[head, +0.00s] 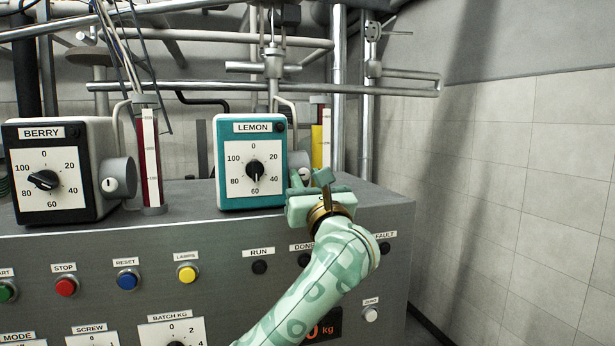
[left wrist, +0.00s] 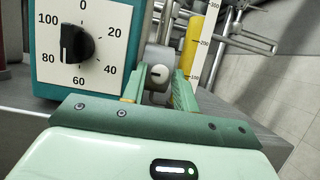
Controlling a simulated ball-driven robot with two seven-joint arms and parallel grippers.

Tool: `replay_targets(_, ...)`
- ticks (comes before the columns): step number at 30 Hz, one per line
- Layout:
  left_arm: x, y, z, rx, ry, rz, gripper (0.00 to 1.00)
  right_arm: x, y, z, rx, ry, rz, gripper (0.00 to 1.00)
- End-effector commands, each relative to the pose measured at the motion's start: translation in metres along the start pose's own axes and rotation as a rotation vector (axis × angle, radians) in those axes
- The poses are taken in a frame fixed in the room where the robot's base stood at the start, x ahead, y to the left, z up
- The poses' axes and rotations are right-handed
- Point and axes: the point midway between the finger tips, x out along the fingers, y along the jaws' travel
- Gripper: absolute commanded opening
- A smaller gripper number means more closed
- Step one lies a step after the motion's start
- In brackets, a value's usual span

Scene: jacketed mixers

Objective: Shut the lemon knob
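The teal box labelled LEMON (head: 252,128) stands on the grey cabinet, with a black knob (head: 256,170) on its white dial. My left gripper (head: 311,180) is right of the dial, in front of a grey side unit. In the left wrist view its fingers (left wrist: 157,92) are apart, with the unit's white slotted disc (left wrist: 158,74) seen between them. I see no contact with the knob. My right gripper is not in view.
A BERRY box (head: 60,165) with its own dial stands at the left. A yellow-filled sight tube (head: 321,140) rises behind the lemon side unit. Buttons line the grey cabinet (head: 220,240) front, and pipes cross above. The space in front of the lemon dial is clear.

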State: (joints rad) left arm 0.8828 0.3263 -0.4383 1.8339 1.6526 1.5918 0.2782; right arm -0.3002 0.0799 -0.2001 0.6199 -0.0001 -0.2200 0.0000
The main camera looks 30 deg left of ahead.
Motion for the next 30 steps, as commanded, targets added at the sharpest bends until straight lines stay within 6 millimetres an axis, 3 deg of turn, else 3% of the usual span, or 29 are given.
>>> replay_targets(5, 0.0, 0.0, 0.0, 0.0, 0.0, 0.0, 0.29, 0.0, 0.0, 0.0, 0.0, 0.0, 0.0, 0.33)
replay_targets(8, 0.0, 0.0, 0.0, 0.0, -0.001, 0.0, 0.04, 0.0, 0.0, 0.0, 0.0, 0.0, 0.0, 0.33)
replay_targets(9, 0.0, 0.0, 0.0, 0.0, -0.001, 0.0, 0.0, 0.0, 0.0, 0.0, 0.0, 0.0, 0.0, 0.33)
replay_targets(20, 0.0, 0.0, 0.002, 0.04, -0.001, -0.017, 0.0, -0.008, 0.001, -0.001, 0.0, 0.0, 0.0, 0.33)
replay_targets(30, 0.002, 0.002, 0.006, 0.251, 0.001, -0.106, 0.0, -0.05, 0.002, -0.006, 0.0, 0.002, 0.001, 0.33)
